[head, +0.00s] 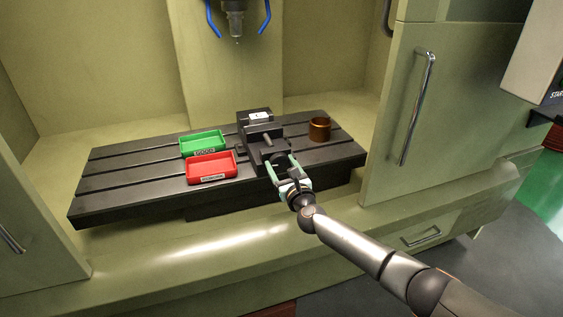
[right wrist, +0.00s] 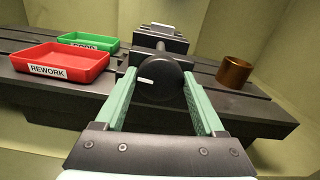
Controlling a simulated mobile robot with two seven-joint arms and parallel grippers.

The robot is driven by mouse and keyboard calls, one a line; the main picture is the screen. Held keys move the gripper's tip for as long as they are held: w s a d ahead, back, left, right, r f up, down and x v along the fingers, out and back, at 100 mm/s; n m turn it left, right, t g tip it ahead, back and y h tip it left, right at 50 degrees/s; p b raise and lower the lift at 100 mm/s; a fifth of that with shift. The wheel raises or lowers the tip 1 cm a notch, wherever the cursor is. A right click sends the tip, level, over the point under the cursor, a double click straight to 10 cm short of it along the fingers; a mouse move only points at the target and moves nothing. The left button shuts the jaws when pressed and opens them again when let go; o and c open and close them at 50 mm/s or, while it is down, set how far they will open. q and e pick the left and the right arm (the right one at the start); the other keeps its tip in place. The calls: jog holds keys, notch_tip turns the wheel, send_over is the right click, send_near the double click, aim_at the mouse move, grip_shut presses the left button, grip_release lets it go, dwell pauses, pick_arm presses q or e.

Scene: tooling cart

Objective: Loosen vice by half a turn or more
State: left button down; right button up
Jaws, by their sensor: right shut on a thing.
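The black vice (head: 255,130) stands on the slotted table, with a light block (head: 258,116) at its jaws. Its round dark knob (right wrist: 160,82), with a white mark at the left of its face, points toward me in the right wrist view. My right gripper (head: 283,168) reaches the knob from the front. In the right wrist view the green fingers of the right gripper (right wrist: 160,95) stand on both sides of the knob, shut on it. My left gripper is not in view.
A red tray (head: 211,168) labelled REWORK and a green tray (head: 203,143) sit left of the vice. A copper-coloured cup (head: 319,129) stands to its right. A machine spindle with blue hoses (head: 236,20) hangs above. An open cabinet door (head: 440,100) stands at the right.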

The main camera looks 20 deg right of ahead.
jog(key=n+p, duration=0.1)
jog(key=n, duration=0.3)
jog(key=shift+r+n+p, duration=0.1)
jog(key=shift+n+p, duration=0.2)
jog(key=shift+p, duration=0.1)
jog(key=n, duration=0.3)
jog(key=shift+n+p, duration=0.4)
jog(key=n, duration=0.6)
jog(key=shift+f, duration=0.2)
jog(key=n, duration=0.5)
jog(key=shift+n, duration=0.3)
jog(key=o, duration=1.4)
jog(key=shift+c, duration=0.2)
